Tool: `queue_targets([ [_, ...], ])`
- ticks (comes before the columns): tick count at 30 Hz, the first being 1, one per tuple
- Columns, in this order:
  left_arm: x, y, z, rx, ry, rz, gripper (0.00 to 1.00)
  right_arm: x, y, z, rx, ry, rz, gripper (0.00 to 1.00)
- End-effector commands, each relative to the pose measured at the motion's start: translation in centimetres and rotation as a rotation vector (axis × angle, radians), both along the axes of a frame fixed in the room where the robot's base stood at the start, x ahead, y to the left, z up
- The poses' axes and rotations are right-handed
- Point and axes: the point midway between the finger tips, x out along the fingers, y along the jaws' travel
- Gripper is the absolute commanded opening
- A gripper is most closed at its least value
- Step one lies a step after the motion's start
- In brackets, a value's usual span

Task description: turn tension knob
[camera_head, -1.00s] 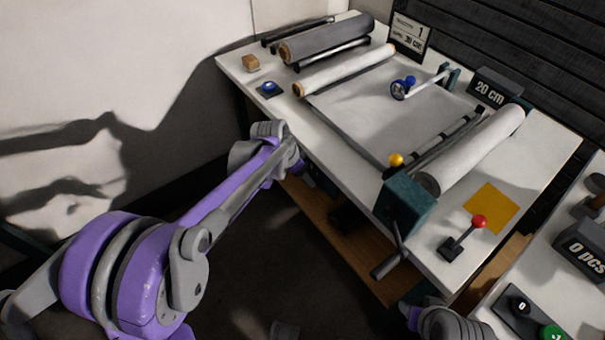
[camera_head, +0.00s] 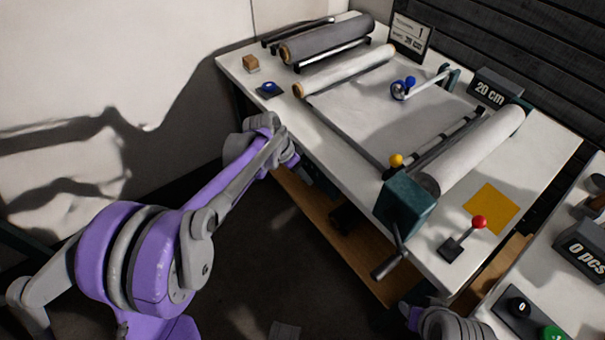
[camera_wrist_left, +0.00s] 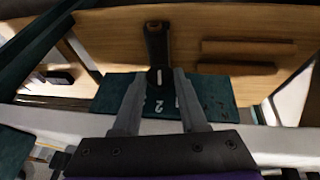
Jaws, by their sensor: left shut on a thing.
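The tension knob (camera_wrist_left: 156,45) is a dark, elongated handle with a white mark near its end. In the left wrist view it stands in front of a dark teal plate (camera_wrist_left: 215,95) with white figures, one of which looks like a 2. My left gripper (camera_wrist_left: 158,74) is shut on the knob, one finger on each side of its near end. In the head view my left wrist (camera_head: 265,145) is at the front-left edge of the table (camera_head: 325,150). The fingers and the knob are hidden there. My right gripper is out of view; only part of that arm shows at the bottom.
Grey rolls (camera_head: 330,38) lie at the back of the table, with a blue button (camera_head: 268,88) near its left edge. A teal box (camera_head: 405,203) with a crank (camera_head: 390,264) projects at the front. A red-topped lever (camera_head: 478,222) stands near a yellow square (camera_head: 490,208).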

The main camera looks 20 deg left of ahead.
Motion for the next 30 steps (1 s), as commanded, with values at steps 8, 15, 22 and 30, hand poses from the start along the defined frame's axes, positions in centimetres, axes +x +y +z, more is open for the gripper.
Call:
queue_targets([
  [8,0.4,0.5,-0.2,-0.183,0.143,0.002,0.00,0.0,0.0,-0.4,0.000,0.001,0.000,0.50],
  [15,0.5,0.7,-0.5,-0.333,0.260,0.001,0.00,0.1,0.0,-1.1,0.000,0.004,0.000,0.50],
  [22,0.6,0.8,-0.6,-0.436,0.341,0.001,0.00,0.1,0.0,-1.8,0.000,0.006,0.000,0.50],
  [30,0.7,0.8,-0.5,-0.495,0.385,0.000,0.00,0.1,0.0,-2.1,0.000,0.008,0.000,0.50],
])
